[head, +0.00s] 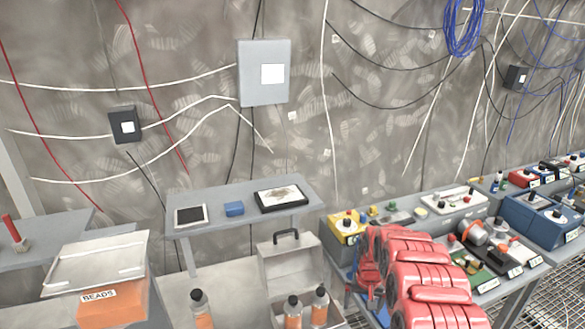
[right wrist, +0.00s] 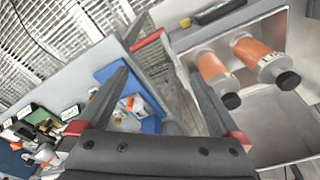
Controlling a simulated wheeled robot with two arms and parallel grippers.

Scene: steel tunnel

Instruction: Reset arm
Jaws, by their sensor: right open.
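My right arm is red and reaches in from the bottom right of the head view. My right gripper (head: 367,266) is at its far end, partly hidden by the arm's own links, just right of an open grey case (head: 282,257). In the right wrist view my right gripper (right wrist: 160,65) shows two dark fingers spread wide, with nothing between them. Beyond the fingers lie the floor grating and the case with orange bottles (right wrist: 213,68). My left gripper and arm do not show in either view.
A small grey table (head: 243,218) holds a tablet, a blue box and a framed picture. A BEADS box (head: 97,296) stands at the left. A crowded bench (head: 503,290) with devices runs along the right. Cables hang on the wall behind.

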